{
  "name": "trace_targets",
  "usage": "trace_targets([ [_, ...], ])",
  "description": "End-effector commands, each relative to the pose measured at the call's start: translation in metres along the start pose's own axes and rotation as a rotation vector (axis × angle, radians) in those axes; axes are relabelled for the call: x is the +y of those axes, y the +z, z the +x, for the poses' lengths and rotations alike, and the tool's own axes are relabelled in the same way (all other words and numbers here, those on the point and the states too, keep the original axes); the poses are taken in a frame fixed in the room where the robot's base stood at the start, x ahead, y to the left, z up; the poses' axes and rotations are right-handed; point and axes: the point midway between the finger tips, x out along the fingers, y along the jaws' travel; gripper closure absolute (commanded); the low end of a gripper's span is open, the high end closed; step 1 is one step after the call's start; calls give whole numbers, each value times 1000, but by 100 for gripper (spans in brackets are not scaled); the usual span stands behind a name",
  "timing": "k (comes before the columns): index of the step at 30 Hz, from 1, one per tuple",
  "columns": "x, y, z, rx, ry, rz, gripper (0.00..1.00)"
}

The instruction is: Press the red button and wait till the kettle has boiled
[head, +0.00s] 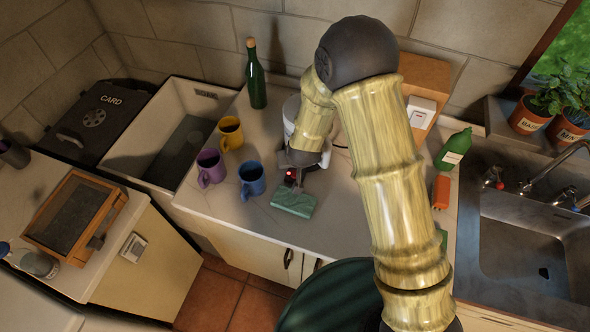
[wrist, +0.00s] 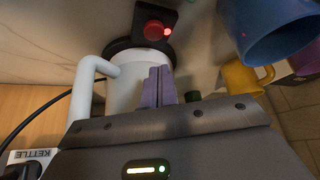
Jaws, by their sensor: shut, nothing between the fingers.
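The white kettle (wrist: 122,96) stands on a dark round base, its handle to the left in the wrist view. In the head view the kettle (head: 290,106) is largely hidden behind my arm. The red button (wrist: 154,30) sits on a dark panel at the base, with a small red light glowing beside it. The button also shows in the head view (head: 290,177). My gripper (wrist: 161,76) is shut and empty, its purple fingers over the kettle in the wrist view and apart from the button. I cannot see steam.
Blue (head: 252,179), yellow (head: 230,133) and purple (head: 210,168) mugs stand left of the kettle. A green block (head: 293,200) lies in front of the button. A dark bottle (head: 256,80) stands behind.

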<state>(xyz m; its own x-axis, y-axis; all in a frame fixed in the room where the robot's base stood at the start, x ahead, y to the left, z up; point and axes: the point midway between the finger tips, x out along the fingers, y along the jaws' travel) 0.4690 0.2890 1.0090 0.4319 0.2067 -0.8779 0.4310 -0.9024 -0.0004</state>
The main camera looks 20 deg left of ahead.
Motion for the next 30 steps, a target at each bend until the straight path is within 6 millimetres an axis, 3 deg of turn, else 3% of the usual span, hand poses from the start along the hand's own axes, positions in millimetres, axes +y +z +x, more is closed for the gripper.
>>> trace_targets([
  [7, 0, -8, -15, 1, 1, 0, 100],
  [30, 1, -8, -14, 0, 1, 1, 100],
])
